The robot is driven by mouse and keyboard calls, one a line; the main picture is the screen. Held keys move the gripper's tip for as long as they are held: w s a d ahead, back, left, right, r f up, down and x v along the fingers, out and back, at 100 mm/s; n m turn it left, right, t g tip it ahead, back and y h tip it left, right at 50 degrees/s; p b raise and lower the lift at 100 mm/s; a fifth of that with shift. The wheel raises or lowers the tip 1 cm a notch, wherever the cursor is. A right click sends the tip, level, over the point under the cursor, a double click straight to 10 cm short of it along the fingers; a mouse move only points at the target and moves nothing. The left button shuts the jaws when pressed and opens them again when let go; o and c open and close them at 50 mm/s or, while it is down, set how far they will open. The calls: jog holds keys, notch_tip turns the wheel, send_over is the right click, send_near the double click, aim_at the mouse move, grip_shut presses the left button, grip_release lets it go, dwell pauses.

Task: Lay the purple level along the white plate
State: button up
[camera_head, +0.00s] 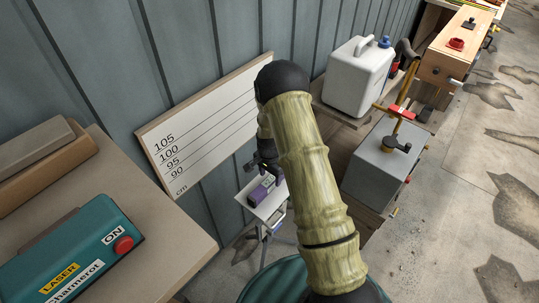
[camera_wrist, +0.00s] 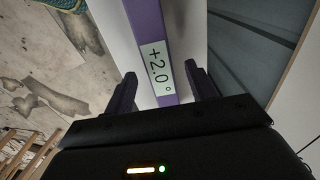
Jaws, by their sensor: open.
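The purple level (camera_head: 261,189) lies on the small white plate (camera_head: 273,206), which sits on top of a thin stand. In the wrist view the level (camera_wrist: 143,22) runs away from me across the white plate (camera_wrist: 188,22), and its display reads +2.0°. My gripper (camera_head: 266,172) is just above the level. In the wrist view my gripper (camera_wrist: 160,72) is open, with one finger on each side of the level and gaps between. The level's near end is hidden behind my gripper's body.
A white board (camera_head: 205,130) with height marks stands against the wall behind. A teal laser box (camera_head: 75,262) is on the bench at left. A white canister (camera_head: 357,78) and a grey box (camera_head: 375,165) stand at right. Open floor lies far right.

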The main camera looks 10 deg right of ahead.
notch_tip(320, 180, up, 14)
jog(key=b, duration=0.2)
jog(key=shift+s+a+r, duration=0.15)
jog(key=shift+a, duration=0.05)
dwell(0.3)
jog(key=s+r+n+t, duration=0.1)
jog(key=s+r+n, duration=0.3)
jog(key=s, duration=0.6)
jog(key=s+r+n+t, duration=0.1)
jog(key=s+r+n, duration=0.3)
jog(key=s, duration=0.6)
jog(key=n, duration=0.2)
jog(key=shift+s+d+r+n, duration=0.2)
jog(key=shift+s+r+n, duration=0.1)
jog(key=shift+s+n, duration=0.1)
jog(key=shift+c, duration=0.5)
